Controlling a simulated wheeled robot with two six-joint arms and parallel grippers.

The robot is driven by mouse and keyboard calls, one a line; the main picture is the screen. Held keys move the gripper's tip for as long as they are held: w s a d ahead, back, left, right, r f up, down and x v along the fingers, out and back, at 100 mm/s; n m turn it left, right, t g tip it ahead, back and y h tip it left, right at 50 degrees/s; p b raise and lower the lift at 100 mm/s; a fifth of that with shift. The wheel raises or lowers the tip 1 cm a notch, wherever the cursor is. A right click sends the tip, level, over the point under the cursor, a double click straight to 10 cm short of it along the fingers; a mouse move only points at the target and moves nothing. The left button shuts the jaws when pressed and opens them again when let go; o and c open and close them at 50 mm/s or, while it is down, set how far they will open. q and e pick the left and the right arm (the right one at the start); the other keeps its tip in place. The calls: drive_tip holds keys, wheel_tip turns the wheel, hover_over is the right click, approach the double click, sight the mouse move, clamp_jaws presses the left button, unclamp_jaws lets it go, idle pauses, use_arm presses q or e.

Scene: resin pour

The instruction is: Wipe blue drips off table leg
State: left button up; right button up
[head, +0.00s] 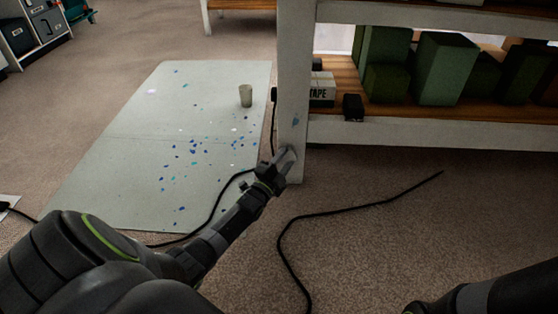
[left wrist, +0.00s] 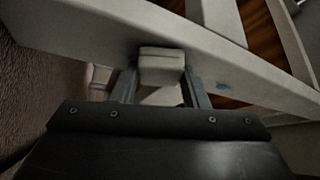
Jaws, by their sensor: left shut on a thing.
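The white table leg (head: 294,70) stands upright near the middle of the head view. A blue drip mark (head: 296,121) shows on it, above my left gripper. In the left wrist view the pale leg (left wrist: 95,28) crosses the picture at a slant, with a blue mark (left wrist: 222,85) right of the fingers. My left gripper (head: 284,158) is at the lower part of the leg. The leg surface behind the cloth is hidden. My right arm shows at the lower right, but its fingers do not.
A grey-white mat (head: 110,165) with blue specks lies left of the leg, with a cup (head: 246,96) on it. A black cable (head: 290,235) runs over the carpet. The low shelf (head: 430,132) holds green blocks (head: 445,70) and a tape box (head: 321,90).

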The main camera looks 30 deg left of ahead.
sight(304, 151)
use_arm(q)
drive_tip(key=d, duration=0.1)
drive_tip(key=w+d, duration=0.2)
drive_tip(key=shift+w+d, duration=0.25)
drive_tip(key=shift+d, duration=0.1)
drive_tip(key=shift+a, duration=0.1)
drive_tip(key=shift+s+a, duration=0.3)
drive_tip(key=shift+a, duration=0.3)
drive_tip(key=shift+s+a, duration=0.3)
drive_tip(key=shift+a, duration=0.3)
drive_tip(key=shift+s+a, duration=0.15)
drive_tip(key=shift+a, duration=0.15)
drive_tip(key=shift+c, duration=0.6)
drive_tip(key=s+a, duration=0.1)
drive_tip(key=a, duration=0.1)
drive_tip(key=shift+s+a+p, duration=0.3)
drive_tip(key=shift+s+p, duration=0.1)
drive_tip(key=shift+d, duration=0.1)
